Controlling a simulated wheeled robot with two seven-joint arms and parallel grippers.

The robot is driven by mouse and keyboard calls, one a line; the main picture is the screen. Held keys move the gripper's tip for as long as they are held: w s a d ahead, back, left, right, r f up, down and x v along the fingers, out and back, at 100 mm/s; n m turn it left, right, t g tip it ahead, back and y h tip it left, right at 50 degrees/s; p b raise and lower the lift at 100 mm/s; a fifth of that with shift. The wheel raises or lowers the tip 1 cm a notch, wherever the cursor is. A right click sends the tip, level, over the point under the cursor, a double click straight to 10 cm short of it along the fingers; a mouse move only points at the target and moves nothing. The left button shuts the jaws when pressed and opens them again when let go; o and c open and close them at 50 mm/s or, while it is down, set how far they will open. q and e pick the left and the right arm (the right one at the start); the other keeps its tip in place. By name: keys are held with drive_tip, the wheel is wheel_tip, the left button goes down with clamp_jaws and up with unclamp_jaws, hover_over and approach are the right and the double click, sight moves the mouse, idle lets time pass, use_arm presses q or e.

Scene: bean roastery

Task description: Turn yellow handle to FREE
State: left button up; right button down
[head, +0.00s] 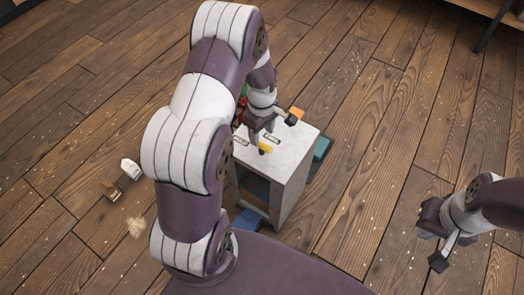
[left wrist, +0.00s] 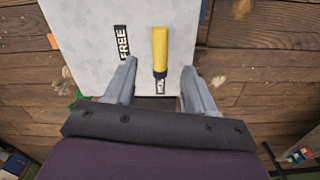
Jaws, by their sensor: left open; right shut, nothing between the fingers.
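The yellow handle (left wrist: 160,48) lies on the pale top of a box-like cabinet (left wrist: 88,50). In the left wrist view it runs nearly straight up the picture, its dark lower end beside a second, partly hidden label (left wrist: 160,88). The FREE label (left wrist: 122,43) is left of the handle. My left gripper (left wrist: 159,68) is open, one finger on each side of the handle's lower part, with gaps showing. In the head view my left gripper (head: 262,135) is over the cabinet top, by the yellow handle (head: 265,149). My right gripper (head: 434,248) is shut and empty, away at the right.
A white carton (head: 130,168) and a small brown box (head: 111,191) are on the wooden floor at left, near a pale scattered pile (head: 136,227). A teal object (head: 321,148) is beside the cabinet. Open floor separates the cabinet from my right gripper.

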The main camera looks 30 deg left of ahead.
sight(262, 143)
use_arm(q)
wheel_tip(262, 143, down, 8)
drive_tip(key=shift+r+b, duration=0.2)
drive_tip(key=shift+b, duration=0.8)
